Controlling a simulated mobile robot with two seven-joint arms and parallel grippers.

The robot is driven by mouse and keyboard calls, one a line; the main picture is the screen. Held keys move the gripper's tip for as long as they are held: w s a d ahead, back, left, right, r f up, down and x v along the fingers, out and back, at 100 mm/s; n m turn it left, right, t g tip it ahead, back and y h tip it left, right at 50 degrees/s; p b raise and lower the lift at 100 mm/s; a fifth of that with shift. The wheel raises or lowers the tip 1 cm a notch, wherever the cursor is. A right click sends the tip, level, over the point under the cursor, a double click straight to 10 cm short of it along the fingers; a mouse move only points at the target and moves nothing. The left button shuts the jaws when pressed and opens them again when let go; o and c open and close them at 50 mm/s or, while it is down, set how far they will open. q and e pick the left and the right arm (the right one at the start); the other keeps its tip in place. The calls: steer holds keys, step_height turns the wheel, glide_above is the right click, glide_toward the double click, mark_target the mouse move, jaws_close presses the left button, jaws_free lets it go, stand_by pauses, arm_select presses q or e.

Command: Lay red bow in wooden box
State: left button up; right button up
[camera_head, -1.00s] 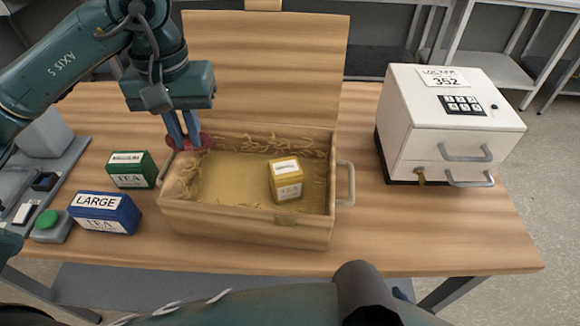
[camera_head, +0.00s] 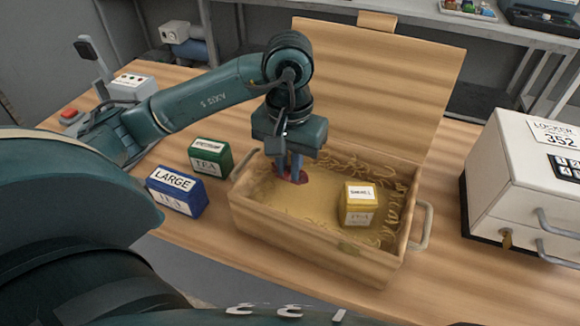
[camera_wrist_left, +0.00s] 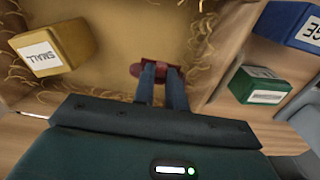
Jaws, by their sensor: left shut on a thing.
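The red bow (camera_head: 296,177) is between the fingertips of my left gripper (camera_head: 289,172), inside the open wooden box (camera_head: 312,250) near its back left. My left gripper is shut on the bow and points down. In the left wrist view the bow (camera_wrist_left: 135,70) shows at both sides of the fingers (camera_wrist_left: 160,72), over the box's tan floor. I cannot tell whether the bow touches the floor. A yellow tea box labelled SMALL (camera_head: 358,206) stands in the wooden box at the right; it also shows in the wrist view (camera_wrist_left: 68,45). My right gripper is not in view.
A blue LARGE tea box (camera_head: 177,192) and a green tea box (camera_head: 210,158) stand left of the wooden box. The raised lid (camera_head: 380,85) is behind it. A white locker (camera_head: 515,180) stands at the right. A red button (camera_head: 70,115) is at the far left.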

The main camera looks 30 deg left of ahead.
arm_select(q)
steer(key=shift+f, duration=0.5)
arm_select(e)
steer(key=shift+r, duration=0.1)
arm_select(q)
steer(key=shift+f+b, duration=0.3)
steer(key=shift+b, duration=0.15)
steer(key=shift+f+b, duration=0.25)
steer(key=shift+b, duration=0.1)
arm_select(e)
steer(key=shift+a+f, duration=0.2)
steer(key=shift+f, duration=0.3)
arm_select(q)
steer(key=shift+f, duration=0.1)
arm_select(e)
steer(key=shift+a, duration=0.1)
arm_select(q)
steer(key=o, duration=0.7)
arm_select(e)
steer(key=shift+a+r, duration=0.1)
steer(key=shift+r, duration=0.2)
